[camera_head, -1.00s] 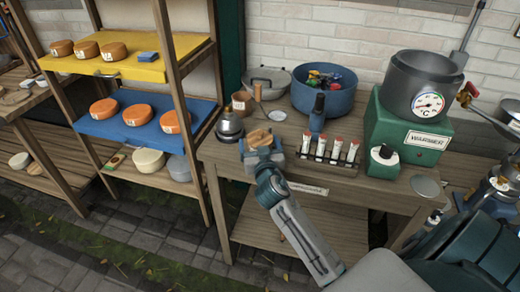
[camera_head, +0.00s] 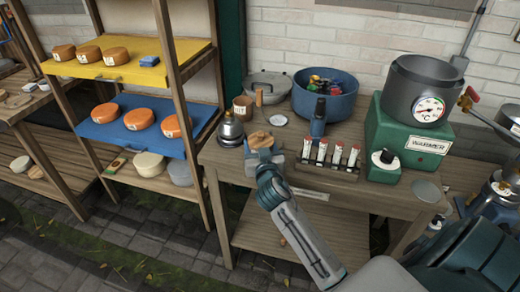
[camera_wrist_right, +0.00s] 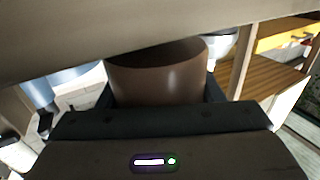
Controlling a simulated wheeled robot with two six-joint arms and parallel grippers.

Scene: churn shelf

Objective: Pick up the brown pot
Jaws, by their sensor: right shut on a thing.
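My right gripper (camera_head: 262,150) is at the front left of the wooden workbench (camera_head: 215,156). It is shut on a brown pot (camera_wrist_right: 155,82), whose smooth round wall and darker top fill the middle of the right wrist view between the fingers. In the head view only a tan round top (camera_head: 260,139) shows at the fingers, and the pot's wall is hidden behind the gripper. I cannot tell whether the pot touches the bench. A second small brown cup (camera_head: 242,106) stands farther back on the bench. My left gripper is not in view.
A metal kettle-like vessel (camera_head: 230,131) stands close left of the gripper.

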